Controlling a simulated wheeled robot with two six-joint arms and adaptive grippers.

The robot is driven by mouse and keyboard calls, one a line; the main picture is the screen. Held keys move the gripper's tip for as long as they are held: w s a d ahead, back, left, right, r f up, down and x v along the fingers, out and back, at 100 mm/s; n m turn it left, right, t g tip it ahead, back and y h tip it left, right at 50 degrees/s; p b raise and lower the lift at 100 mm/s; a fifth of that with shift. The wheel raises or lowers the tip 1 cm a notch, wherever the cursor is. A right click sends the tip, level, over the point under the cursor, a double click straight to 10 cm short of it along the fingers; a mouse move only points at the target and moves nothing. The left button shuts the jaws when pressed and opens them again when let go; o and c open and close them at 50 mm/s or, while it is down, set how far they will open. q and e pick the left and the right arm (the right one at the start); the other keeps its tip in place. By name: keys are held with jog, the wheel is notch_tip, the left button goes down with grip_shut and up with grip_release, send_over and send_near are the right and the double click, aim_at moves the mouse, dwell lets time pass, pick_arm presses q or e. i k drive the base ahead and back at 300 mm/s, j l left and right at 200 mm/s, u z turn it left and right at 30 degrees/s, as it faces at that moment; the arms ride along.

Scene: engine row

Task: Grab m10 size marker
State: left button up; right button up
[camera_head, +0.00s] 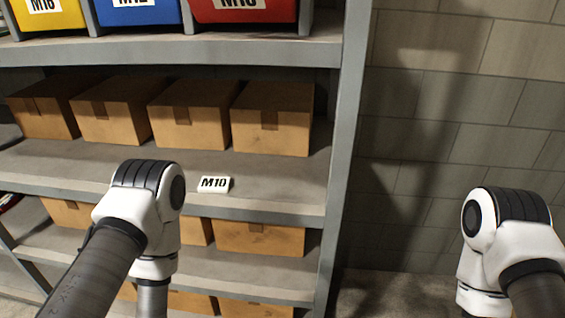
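The M10 size marker (214,184) is a small white block with black "M10" lettering. It lies on the middle shelf (285,190) near its front edge, in front of the row of cardboard boxes. My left arm comes in from the lower left, and its joint is left of the marker and nearer to me; the arm bends down out of the picture. My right arm stands at the lower right, before the wall, and also runs down out of view. Neither gripper shows. Nothing visible touches the marker.
Several cardboard boxes (272,118) stand behind the marker. Yellow, blue and red bins (243,9) sit on the shelf above. More boxes (260,238) fill the shelf below. A grey upright post (345,150) bounds the rack on the right, beside a block wall (460,100).

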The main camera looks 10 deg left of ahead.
aim_at(211, 185)
jog(key=i+l+u, duration=0.8)
jog(key=l, duration=0.2)
